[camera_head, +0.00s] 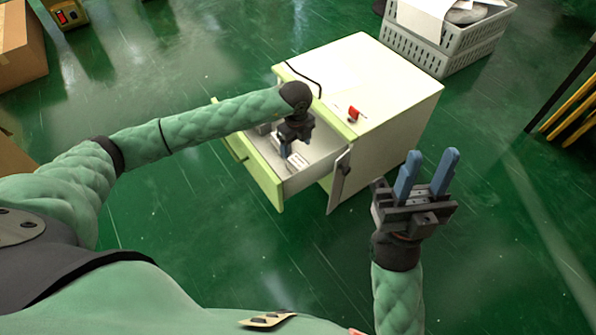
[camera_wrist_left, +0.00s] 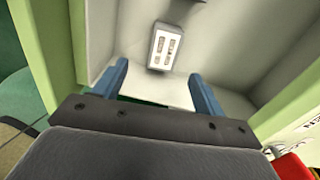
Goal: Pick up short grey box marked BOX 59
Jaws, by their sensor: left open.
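My left gripper (camera_head: 287,150) reaches down into the open drawer (camera_head: 265,177) of a cream cabinet. In the left wrist view, its two blue fingers are apart with nothing between them. A pale box (camera_head: 298,163) shows beside the left gripper in the head view. I cannot read BOX 59 on either. My right gripper (camera_head: 426,172) is open and empty, to the right of the cabinet.
The cabinet top (camera_head: 365,80) carries a small red object (camera_head: 353,113) and a thin black cable. A grey crate (camera_head: 445,45) stands behind the cabinet. A cardboard box (camera_head: 20,45) is at the far left. The green floor at right is largely clear.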

